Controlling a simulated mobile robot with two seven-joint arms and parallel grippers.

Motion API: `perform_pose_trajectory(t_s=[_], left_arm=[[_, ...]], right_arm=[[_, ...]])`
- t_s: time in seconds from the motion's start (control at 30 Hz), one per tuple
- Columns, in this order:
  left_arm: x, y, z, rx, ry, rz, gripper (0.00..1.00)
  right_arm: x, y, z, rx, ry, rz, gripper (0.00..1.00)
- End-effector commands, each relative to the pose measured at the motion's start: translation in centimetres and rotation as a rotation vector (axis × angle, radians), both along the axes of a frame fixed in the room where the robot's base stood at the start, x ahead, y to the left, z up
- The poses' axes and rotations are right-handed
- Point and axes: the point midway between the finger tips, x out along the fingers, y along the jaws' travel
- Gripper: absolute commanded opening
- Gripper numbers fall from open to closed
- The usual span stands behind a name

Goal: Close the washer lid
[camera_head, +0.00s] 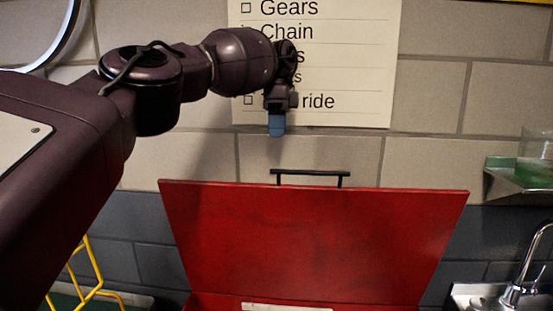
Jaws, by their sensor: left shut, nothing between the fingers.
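The red washer lid (315,245) stands raised, nearly upright, in the lower middle of the head view. A black handle (310,173) sits on its top edge. The washer's body is mostly out of frame below. My left arm comes in from the left, and my left gripper (276,126) points down, shut and empty. In the picture its blue fingertips are above and a little left of the handle, apart from it. My right gripper is not in view.
A paper checklist (350,70) hangs on the tiled wall behind my gripper. A metal tap (522,275) and sink are at the lower right, under a small shelf (520,180) with a green container. A yellow wire frame (88,270) is at the lower left.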

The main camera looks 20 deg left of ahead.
Motion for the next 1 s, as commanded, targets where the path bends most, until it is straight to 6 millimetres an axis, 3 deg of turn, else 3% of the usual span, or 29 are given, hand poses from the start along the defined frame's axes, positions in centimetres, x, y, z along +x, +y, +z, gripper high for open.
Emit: perform_pose_trajectory(t_s=[0.5, 1.0], left_arm=[[-1.3, -0.2, -5.9, 0.001, 0.002, 0.0, 0.0], [-1.5, -0.3, -6.9, 0.0, 0.001, 0.0, 0.0]], right_arm=[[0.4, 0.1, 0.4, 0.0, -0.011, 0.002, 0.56], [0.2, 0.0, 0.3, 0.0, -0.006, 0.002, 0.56]])
